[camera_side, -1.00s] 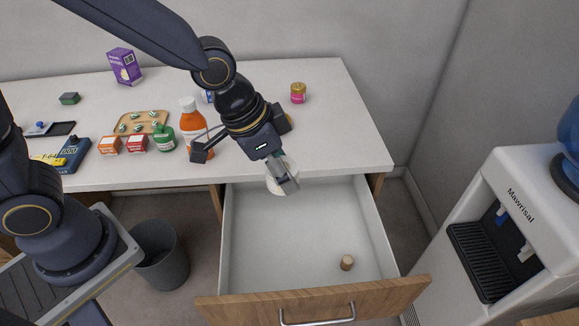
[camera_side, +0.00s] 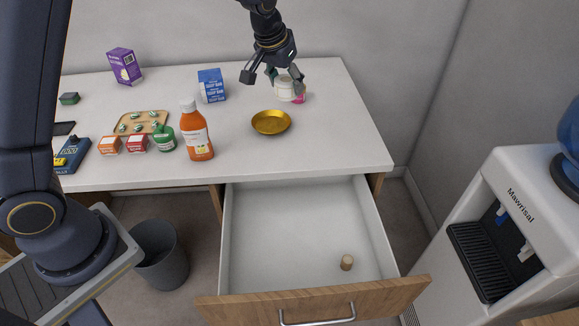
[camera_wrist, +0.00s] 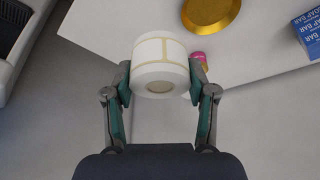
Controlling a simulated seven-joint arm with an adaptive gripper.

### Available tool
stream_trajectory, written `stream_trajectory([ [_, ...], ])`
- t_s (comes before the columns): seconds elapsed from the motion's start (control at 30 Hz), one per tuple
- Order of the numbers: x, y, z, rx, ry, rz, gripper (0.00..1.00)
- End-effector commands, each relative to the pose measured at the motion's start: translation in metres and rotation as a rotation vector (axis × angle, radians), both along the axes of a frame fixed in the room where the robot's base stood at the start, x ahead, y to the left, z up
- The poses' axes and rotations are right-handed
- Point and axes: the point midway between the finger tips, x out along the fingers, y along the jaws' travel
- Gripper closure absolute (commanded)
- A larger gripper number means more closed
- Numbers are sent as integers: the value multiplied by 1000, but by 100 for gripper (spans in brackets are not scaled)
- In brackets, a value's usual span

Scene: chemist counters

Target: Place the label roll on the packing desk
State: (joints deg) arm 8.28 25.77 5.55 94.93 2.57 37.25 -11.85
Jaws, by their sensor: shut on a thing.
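The label roll (camera_side: 285,92) is white with tan label outlines, which show in the wrist view (camera_wrist: 160,62). My gripper (camera_side: 278,80) is shut on it, one finger on each side. In the side view the roll shows over the back right of the white packing desk (camera_side: 335,140) and partly covers a small pink jar (camera_side: 299,98). The wrist view shows the roll in front of the desk's edge and corner. I cannot tell exactly how high it is above the desktop.
A gold dish (camera_side: 271,122), a blue soap box (camera_side: 211,86) and an orange bottle (camera_side: 196,135) stand to the left. The desk's right front is clear. Below, an open drawer (camera_side: 300,225) holds a small cork-like piece (camera_side: 347,262).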

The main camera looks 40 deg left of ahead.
Motion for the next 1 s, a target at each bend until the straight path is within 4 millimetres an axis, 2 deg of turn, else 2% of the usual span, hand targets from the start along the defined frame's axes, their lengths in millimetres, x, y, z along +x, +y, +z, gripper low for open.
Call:
stream_trajectory([
  [0.13,14,24,-2,0,0,69,85],
  [0.4,13,22,-43,-1,3,66,85],
  [0.53,21,22,-54,-1,1,66,85],
  [0.63,40,22,-65,-1,1,65,85],
  [0.9,107,22,-96,-1,1,64,85],
  [1.0,124,22,-120,0,4,63,85],
])
